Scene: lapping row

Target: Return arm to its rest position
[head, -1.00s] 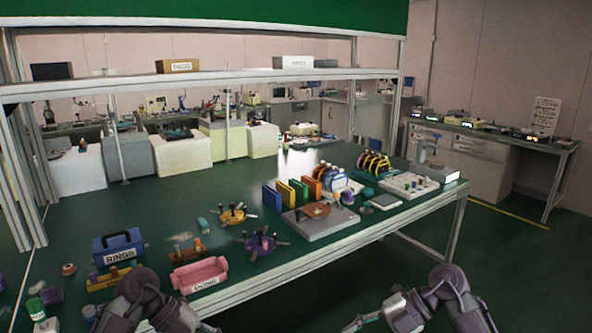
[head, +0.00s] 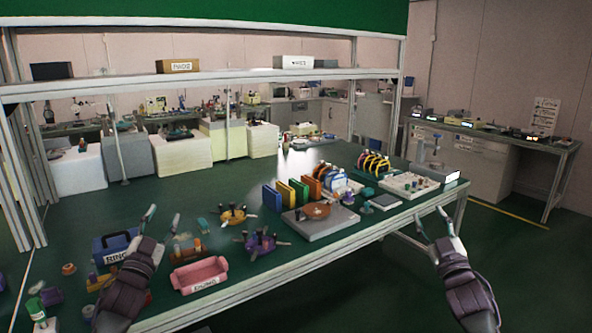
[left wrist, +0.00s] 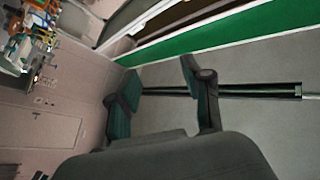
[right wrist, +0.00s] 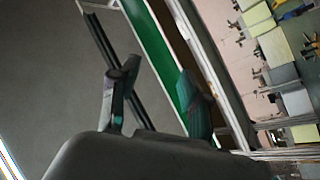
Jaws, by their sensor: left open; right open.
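My left gripper (head: 162,221) points up above the front left part of the green table, in front of the blue RINGS box (head: 113,243). Its two fingers are apart with nothing between them, as the left wrist view (left wrist: 160,95) also shows. My right gripper (head: 432,223) points up at the table's right front edge, over the floor side. Its fingers are spread and empty, also in the right wrist view (right wrist: 160,95). Both forearms come up from the bottom of the head view. Part of the RINGS box is hidden behind my left gripper.
The green table (head: 225,190) holds a pink tray (head: 199,275), a purple spoked holder (head: 261,243), a yellow one (head: 232,215), a grey plate (head: 318,222) and several coloured upright plates. A shelf (head: 220,78) spans above. Floor at the right (head: 530,260) is clear.

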